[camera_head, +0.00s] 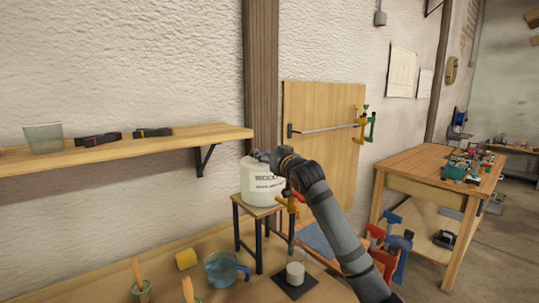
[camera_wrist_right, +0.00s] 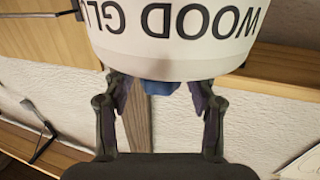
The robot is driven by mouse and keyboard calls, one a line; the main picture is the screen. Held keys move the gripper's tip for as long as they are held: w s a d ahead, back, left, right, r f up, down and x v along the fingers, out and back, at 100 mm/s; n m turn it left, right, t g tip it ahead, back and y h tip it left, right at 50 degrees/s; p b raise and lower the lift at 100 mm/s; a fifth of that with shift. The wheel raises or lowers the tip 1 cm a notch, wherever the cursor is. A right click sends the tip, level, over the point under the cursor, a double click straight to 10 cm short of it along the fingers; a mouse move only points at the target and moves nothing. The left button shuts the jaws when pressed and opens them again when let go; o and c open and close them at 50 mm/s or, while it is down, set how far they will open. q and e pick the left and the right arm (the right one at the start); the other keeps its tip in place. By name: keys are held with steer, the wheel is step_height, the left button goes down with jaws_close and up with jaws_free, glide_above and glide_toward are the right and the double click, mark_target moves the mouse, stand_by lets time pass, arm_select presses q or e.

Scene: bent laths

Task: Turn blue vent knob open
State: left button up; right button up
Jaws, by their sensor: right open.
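A white wood glue container (camera_head: 257,187) stands on a small wooden stand (camera_head: 255,207) in the head view. In the right wrist view the container (camera_wrist_right: 180,45) appears upside down and fills the top. Part of the blue vent knob (camera_wrist_right: 158,87) shows just past the container's edge, between the finger pads. In the head view the knob is hidden by my right gripper (camera_head: 264,157), which is at the container's top. The right gripper is open, with one finger on each side of the knob; I cannot tell whether they touch it. My left gripper is not in view.
A shelf (camera_head: 120,145) runs along the wall at left. A wooden panel (camera_head: 315,110) stands behind my arm.

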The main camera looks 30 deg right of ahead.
steer(key=shift+s, duration=0.15)
steer(key=s+a, duration=0.1)
steer(key=s, duration=0.6)
steer(key=shift+a, duration=0.2)
